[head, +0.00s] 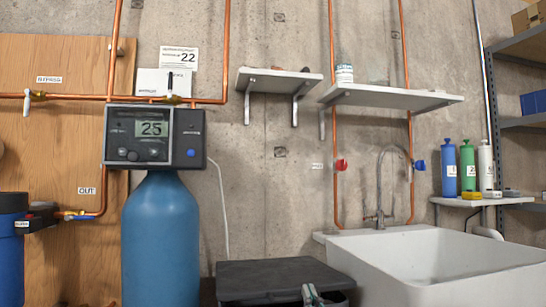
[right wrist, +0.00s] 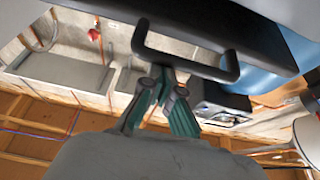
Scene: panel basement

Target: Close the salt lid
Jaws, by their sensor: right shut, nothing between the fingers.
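The dark grey salt lid (head: 284,272) shows at the bottom middle of the head view, on top of a dark bin whose lower part is cut off. Its exact seating cannot be told. My right gripper (head: 311,296) is at the lid's front edge at the bottom of the head view. In the right wrist view, the black lid (right wrist: 215,22) fills the top, with its black handle (right wrist: 228,72) on the near side. There my right gripper (right wrist: 165,75) is shut and empty, its green-sided fingers close to the handle; contact cannot be told. My left gripper is not in view.
A blue tank (head: 160,240) with a grey control head (head: 155,138) stands left of the lid. A white sink (head: 440,262) stands close on the right. Two wall shelves (head: 390,95) and copper pipes are behind.

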